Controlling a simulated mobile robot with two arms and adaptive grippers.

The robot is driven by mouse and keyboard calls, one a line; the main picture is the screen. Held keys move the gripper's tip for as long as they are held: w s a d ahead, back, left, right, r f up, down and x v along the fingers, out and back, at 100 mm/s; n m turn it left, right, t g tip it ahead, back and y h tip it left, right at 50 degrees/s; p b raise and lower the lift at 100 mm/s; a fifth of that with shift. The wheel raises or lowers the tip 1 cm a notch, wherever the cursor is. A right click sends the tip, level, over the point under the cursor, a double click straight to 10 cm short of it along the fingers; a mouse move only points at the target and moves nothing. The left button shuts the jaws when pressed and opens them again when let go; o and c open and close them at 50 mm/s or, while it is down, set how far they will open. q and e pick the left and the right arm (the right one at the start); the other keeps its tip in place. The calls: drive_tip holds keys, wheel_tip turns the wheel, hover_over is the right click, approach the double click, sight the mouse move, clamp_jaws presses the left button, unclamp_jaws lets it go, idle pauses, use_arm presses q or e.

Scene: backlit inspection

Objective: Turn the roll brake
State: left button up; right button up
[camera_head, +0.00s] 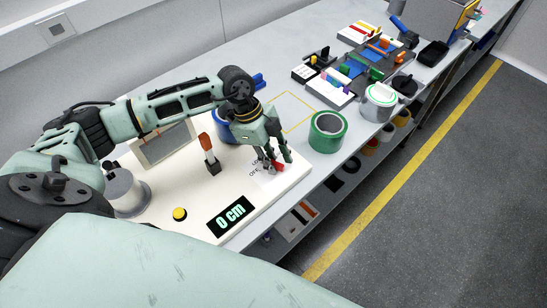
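A cream-coloured board (150,212) lies on the bench. A small red part (278,167), which looks like the brake's knob or lever, sits near its right edge beside a white label (258,175) with partly hidden lettering ending in "OFF". My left gripper (274,163) points down at this red part, with its fingers around or just beside it. The fingers hide most of the part, so I cannot tell whether they grip it. My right gripper is out of view.
The board also carries an orange-handled lever (206,144), a yellow button (180,214) and a display (231,216) reading "0 cm". A blue roll (224,130) is partly behind my gripper. A green roll (327,132) stands close to its right.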

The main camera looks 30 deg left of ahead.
use_arm(q)
drive_tip(key=c, duration=0.5)
clamp_jaws()
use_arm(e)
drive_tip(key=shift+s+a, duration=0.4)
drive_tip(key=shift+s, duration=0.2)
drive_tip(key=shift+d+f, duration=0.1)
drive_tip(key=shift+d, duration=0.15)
